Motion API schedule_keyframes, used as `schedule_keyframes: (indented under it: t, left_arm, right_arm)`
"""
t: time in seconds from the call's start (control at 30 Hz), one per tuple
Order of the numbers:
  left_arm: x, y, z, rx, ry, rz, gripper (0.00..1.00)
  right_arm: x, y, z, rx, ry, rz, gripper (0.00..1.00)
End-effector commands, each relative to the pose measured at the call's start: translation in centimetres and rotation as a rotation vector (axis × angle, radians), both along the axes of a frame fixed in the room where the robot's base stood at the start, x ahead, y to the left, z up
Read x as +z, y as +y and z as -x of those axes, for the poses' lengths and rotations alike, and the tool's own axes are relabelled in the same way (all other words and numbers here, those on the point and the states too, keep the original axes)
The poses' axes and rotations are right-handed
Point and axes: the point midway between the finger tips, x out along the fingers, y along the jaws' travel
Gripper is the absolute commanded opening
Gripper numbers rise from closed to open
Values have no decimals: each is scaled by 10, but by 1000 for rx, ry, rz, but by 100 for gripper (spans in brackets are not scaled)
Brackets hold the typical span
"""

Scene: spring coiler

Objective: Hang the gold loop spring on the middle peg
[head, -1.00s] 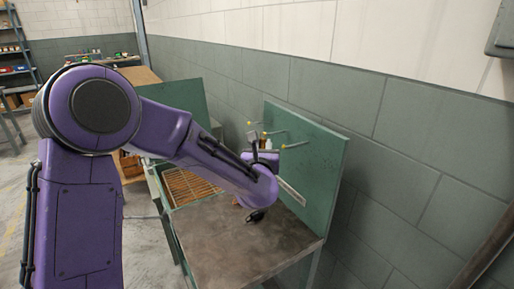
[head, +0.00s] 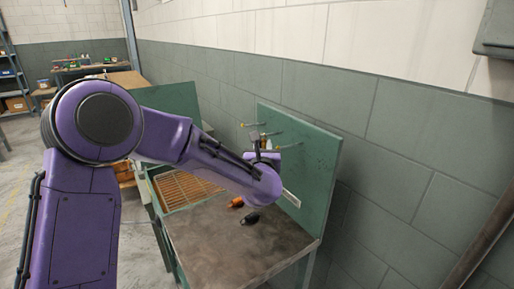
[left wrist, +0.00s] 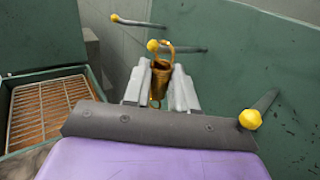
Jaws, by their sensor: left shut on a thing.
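My left gripper (left wrist: 160,88) is shut on the gold loop spring (left wrist: 158,82), held upright with its loop above the fingers. The middle peg (left wrist: 190,50) has a yellow tip, which overlaps the left side of the loop in the left wrist view. I cannot tell whether the loop is around the peg or only in front of it. Another peg (left wrist: 140,23) is further back, and a third peg (left wrist: 262,104) is nearer at the right. In the head view my left gripper (head: 264,142) is at the green peg panel (head: 310,165), largely hidden by my wrist.
The workbench top (head: 215,245) is mostly bare. An orange-handled thing (head: 236,202) and a black thing (head: 252,217) lie on it below my wrist. A wire-rack tray (head: 183,190) is at the left. A grey block wall (head: 400,130) stands behind the panel.

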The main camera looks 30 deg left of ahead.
Motion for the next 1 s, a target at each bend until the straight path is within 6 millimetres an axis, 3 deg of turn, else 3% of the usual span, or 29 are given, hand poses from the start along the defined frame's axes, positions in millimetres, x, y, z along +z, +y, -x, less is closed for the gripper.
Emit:
schedule_keyframes:
  t: [0.2,0.23,0.3,0.67,1.0]
  left_arm:
    - [4,-6,-3,-15,-7,-3,0]
    - [4,-6,-3,-15,-7,-3,32]
    - [5,-5,-3,-14,-7,-3,55]
    - [1,2,7,4,-4,0,56]
    - [-3,-43,63,-7,-2,-4,56]
  right_arm:
    - [0,0,0,0,0,0,0]
    - [0,0,0,0,0,0,0]
    - [0,0,0,0,0,0,0]
    - [-3,0,0,0,0,0,0]
    - [-30,0,0,0,0,0,0]
